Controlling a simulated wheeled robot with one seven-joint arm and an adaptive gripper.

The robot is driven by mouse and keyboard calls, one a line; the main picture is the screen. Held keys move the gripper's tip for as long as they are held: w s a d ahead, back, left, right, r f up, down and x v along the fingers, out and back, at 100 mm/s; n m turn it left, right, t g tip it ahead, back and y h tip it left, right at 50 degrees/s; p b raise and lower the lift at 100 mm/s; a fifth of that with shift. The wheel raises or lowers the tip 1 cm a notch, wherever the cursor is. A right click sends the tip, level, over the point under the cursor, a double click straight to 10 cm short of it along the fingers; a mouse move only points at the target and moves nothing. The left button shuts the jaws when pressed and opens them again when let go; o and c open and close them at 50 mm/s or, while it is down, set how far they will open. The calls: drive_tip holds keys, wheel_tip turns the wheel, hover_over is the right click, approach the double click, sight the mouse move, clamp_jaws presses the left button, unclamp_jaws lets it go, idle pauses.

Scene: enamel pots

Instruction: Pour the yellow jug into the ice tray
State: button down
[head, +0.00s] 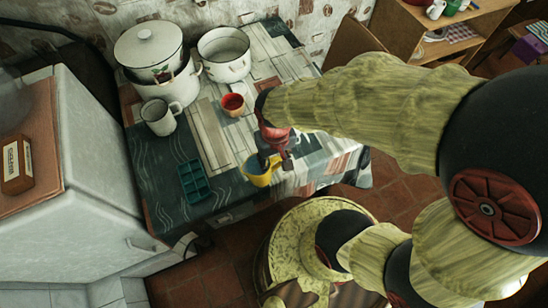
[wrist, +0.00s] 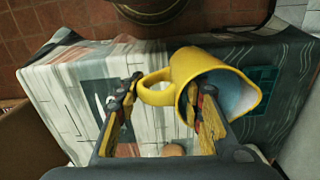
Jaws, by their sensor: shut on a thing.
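The yellow jug (head: 259,178) is over the near edge of the table, with its mouth up and a pale interior showing. In the wrist view the jug (wrist: 186,68) has its mouth towards the lower right and its handle between my fingers. My gripper (wrist: 166,92) is shut on the jug, one finger left of the handle and the other overlapping the jug's rim; the exact contact is unclear. The teal ice tray (head: 195,181) lies on the table left of the jug, apart from it. Part of the tray (wrist: 262,76) shows beyond the jug in the wrist view.
A white mug (head: 160,118), a red cup (head: 233,105), a lidded white pot (head: 150,48) and an open white pot (head: 224,56) stand farther back on the table (head: 228,189). A white fridge (head: 95,135) stands at the left. The space between jug and tray looks clear.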

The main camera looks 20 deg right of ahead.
drive_tip(key=shift+s+a+r, duration=0.1)
drive_tip(key=shift+s+r, duration=0.05)
drive_tip(key=shift+s, duration=0.2)
drive_tip(key=w+d+f, duration=0.1)
drive_tip(key=w+f, duration=0.3)
drive_tip(key=w, duration=0.8)
drive_tip(key=w+d+f, duration=0.2)
drive_tip(key=w+f, duration=0.2)
drive_tip(key=w, duration=0.8)
drive_tip(key=shift+f+n, duration=0.25)
drive_tip(key=shift+n, duration=0.05)
